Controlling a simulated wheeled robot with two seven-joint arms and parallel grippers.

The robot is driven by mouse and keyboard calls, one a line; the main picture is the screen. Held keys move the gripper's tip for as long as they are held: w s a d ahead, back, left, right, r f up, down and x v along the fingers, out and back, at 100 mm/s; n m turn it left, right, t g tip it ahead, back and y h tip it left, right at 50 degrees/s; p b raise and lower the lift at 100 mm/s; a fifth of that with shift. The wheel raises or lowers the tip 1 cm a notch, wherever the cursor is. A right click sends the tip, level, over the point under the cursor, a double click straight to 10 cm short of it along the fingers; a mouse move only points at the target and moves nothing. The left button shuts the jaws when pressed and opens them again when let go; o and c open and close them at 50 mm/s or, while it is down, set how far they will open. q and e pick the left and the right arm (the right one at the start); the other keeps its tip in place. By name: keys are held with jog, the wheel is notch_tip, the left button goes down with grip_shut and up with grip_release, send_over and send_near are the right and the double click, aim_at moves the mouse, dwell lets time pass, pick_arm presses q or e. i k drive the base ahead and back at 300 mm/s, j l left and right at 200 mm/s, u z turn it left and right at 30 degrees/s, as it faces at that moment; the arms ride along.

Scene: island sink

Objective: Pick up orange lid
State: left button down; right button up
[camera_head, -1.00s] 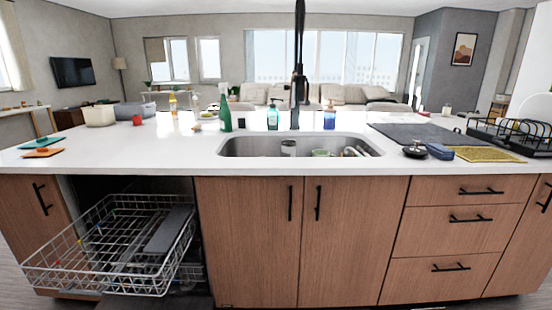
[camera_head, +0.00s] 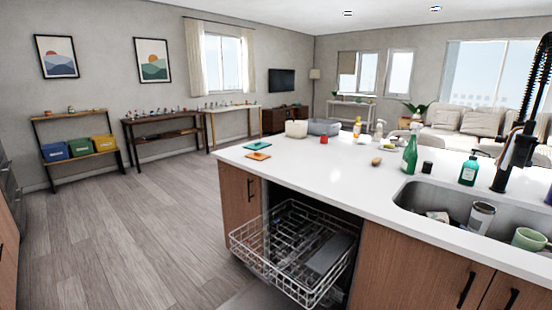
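An orange lid (camera_head: 258,156) lies flat on the white island counter, close to its left front corner. A teal lid (camera_head: 257,146) lies just behind it, apart from it. Neither of my grippers shows in the head view, so I cannot see whether they are open or shut.
The dishwasher rack (camera_head: 290,262) is pulled out below the counter (camera_head: 330,175), right of the orange lid. A pale container (camera_head: 296,129) and a red cup (camera_head: 324,140) stand behind the lids. The sink (camera_head: 420,192) is at the right. The wooden floor (camera_head: 130,230) at the left is clear.

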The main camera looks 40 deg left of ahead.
aim_at(254, 155)
jog(key=u, duration=1.55)
jog(key=j+z, duration=0.1)
jog(key=z, duration=0.15)
jog(key=i+j+z, duration=0.15)
jog(key=j+z, duration=0.2)
jog(key=j, duration=0.15)
jog(key=j+z, duration=0.75)
jog(key=j, duration=0.25)
jog(key=j+z, duration=0.15)
jog(key=j, duration=0.4)
jog(key=j+z, duration=0.1)
jog(key=j, duration=0.45)
jog(key=j+z, duration=0.15)
jog(key=j, duration=0.4)
jog(key=j+z, duration=0.15)
jog(key=j, duration=0.4)
jog(key=k+j+z, duration=0.1)
jog(key=j, duration=0.45)
jog(key=k+j+z, duration=0.15)
jog(key=j, duration=0.4)
